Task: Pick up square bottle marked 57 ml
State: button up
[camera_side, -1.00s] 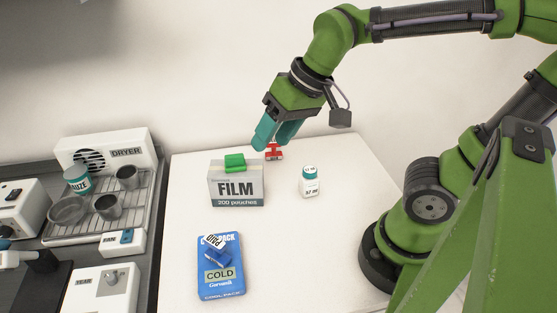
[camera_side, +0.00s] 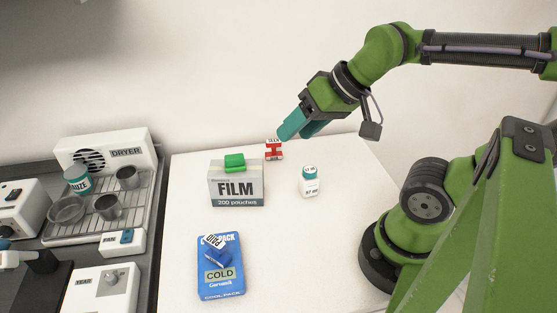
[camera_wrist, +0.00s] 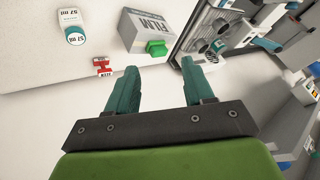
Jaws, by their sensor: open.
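The square bottle marked 57 ml (camera_side: 309,187) is small and white with a teal cap. It stands upright on the white table, right of the film box. In the wrist view the bottle (camera_wrist: 72,27) is at the upper left, with "57 ml" on its cap and side. My gripper (camera_side: 293,131) has teal fingers and is open and empty. It hangs above the back of the table, behind and above the bottle and apart from it. In the wrist view the gripper (camera_wrist: 157,77) has its fingers spread with nothing between them.
A red and white stamp (camera_side: 274,150) stands behind the bottle. The film box (camera_side: 236,188) carries a green block (camera_side: 234,162). A blue cold pack (camera_side: 221,282) with a blue stamp on it (camera_side: 217,254) lies in front. A drying rack (camera_side: 140,205) is at left.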

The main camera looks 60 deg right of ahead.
jog(key=o, duration=0.5)
jog(key=shift+c, duration=0.2)
jog(key=m+g+h, duration=0.2)
jog(key=m+g, duration=0.2)
jog(key=g, duration=0.3)
send_over(307, 180)
jog(key=w+d, duration=0.1)
jog(key=d, duration=0.2)
notch_tip(307, 180, down, 8)
jog(key=f, duration=1.6)
jog(key=shift+w+a, duration=0.15)
jog(key=shift+a, duration=0.05)
